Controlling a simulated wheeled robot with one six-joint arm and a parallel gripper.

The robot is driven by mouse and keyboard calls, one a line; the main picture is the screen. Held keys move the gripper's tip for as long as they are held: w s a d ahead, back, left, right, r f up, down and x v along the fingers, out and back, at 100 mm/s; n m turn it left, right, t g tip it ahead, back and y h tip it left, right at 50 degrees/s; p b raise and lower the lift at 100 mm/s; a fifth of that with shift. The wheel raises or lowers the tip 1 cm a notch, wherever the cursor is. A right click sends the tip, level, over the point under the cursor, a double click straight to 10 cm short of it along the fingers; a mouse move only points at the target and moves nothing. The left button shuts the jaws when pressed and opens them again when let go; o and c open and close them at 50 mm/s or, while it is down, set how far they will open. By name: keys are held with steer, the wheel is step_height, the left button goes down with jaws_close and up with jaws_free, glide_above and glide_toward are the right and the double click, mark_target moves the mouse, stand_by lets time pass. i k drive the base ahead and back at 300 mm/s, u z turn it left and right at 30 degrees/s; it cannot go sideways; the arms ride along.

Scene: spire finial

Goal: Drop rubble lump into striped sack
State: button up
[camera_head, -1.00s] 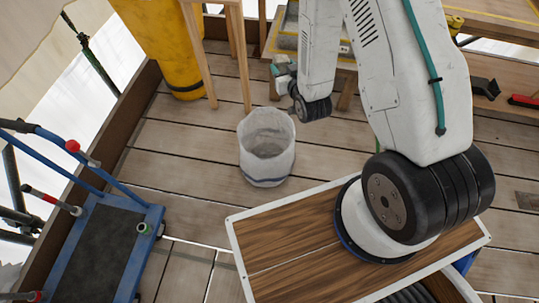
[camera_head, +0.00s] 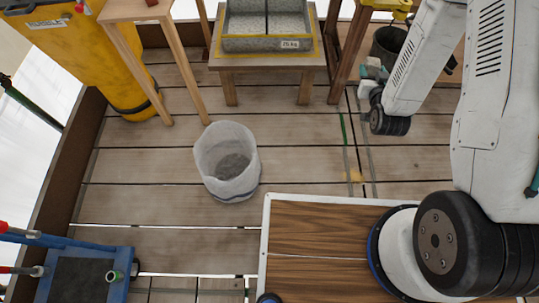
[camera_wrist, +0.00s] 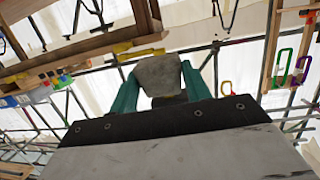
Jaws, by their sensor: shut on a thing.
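The striped sack (camera_head: 222,187) is a whitish open-topped bag with a dark band low on its side. It stands upright on the plank floor, left of centre in the head view, and something grey shows inside. My gripper (camera_head: 371,75) is to the right of the sack and apart from it, at the end of my arm. In the wrist view my gripper (camera_wrist: 160,84) has its teal fingers shut on a grey rubble lump (camera_wrist: 157,72). The lump's lower part is hidden by the gripper. I cannot make out the lump clearly in the head view.
A low wooden table (camera_head: 268,63) with a grey tray (camera_head: 262,43) stands behind the sack. A yellow cylinder (camera_head: 95,65) and a wooden stool (camera_head: 140,70) are at the back left. A blue-framed trolley (camera_head: 85,278) is at the front left. Floor around the sack is clear.

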mark_target(238, 164)
steer(key=z, duration=0.3)
steer(key=k, duration=1)
steer(key=u, duration=1.05)
steer(key=i, duration=0.5)
